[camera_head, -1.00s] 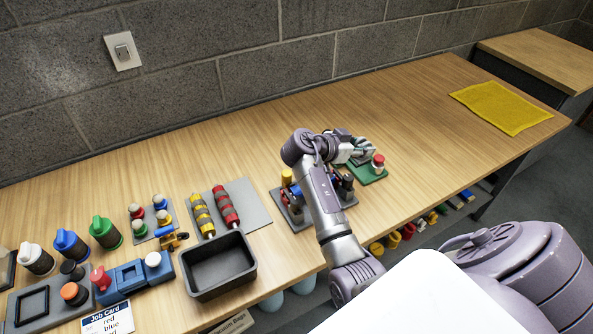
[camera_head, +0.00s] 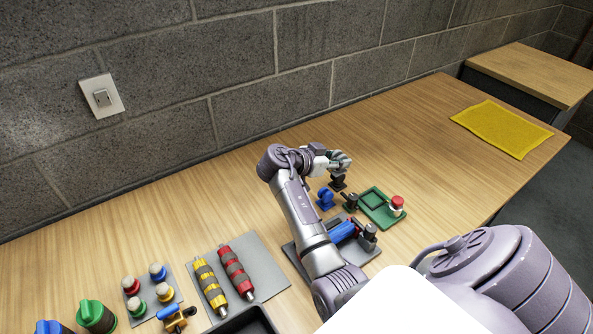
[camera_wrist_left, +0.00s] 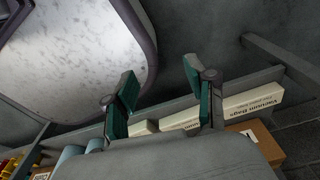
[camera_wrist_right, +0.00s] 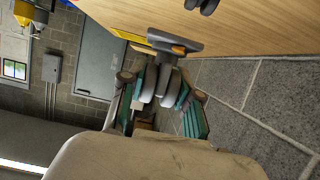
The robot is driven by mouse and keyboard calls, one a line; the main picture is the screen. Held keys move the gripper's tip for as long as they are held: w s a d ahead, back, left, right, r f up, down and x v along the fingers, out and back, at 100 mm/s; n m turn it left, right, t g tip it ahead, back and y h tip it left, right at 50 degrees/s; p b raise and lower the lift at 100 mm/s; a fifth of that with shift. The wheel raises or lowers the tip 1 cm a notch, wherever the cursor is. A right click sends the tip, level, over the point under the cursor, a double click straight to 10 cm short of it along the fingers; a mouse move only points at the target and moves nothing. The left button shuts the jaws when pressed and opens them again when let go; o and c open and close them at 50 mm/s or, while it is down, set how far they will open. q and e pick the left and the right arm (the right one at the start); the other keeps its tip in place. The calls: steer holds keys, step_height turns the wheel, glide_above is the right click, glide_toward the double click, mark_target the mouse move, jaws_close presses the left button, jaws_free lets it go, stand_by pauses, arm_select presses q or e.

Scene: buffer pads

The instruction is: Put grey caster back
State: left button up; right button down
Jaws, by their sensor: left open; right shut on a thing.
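My right gripper (camera_head: 335,160) is at the back of the workbench, above and behind a row of small casters. In the right wrist view my right gripper (camera_wrist_right: 165,92) is shut on the grey caster (camera_wrist_right: 160,82), a twin-wheeled piece with a dark top plate. The grey caster also shows in the head view (camera_head: 342,160). A black caster (camera_head: 338,182) stands just below it in the picture, with a blue caster (camera_head: 326,198) and a dark green caster (camera_head: 350,201) nearby. My left gripper (camera_wrist_left: 162,88) is open and empty, off the bench.
A green tray (camera_head: 373,194) with a red-and-white piece (camera_head: 396,205) lies right of the casters. A grey plate (camera_head: 292,250) with a blue roller (camera_head: 343,231) lies in front. A yellow mat (camera_head: 502,128) lies far right, with bare bench between.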

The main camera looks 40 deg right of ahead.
steer(key=a+f+p, duration=0.1)
steer(key=a+f, duration=0.1)
steer(key=a, duration=0.1)
steer(key=s+a+f+p, duration=0.1)
steer(key=a+f, duration=0.1)
steer(key=a, duration=0.2)
steer(key=a+f+p, duration=0.1)
steer(key=a+f, duration=0.1)
steer(key=a, duration=0.2)
steer(key=shift+s, duration=0.2)
steer(key=shift+a+f, duration=0.15)
steer(key=shift+f, duration=0.1)
steer(key=shift+s+a+f, duration=0.1)
steer(key=shift+f, duration=0.25)
step_height(320, 180, down, 3)
steer(key=shift+f+p, duration=0.1)
steer(key=shift+p, duration=0.25)
steer(key=shift+f, duration=0.1)
arm_select(q)
steer(key=r, duration=0.2)
steer(key=s+r, duration=0.1)
steer(key=shift+r, duration=0.4)
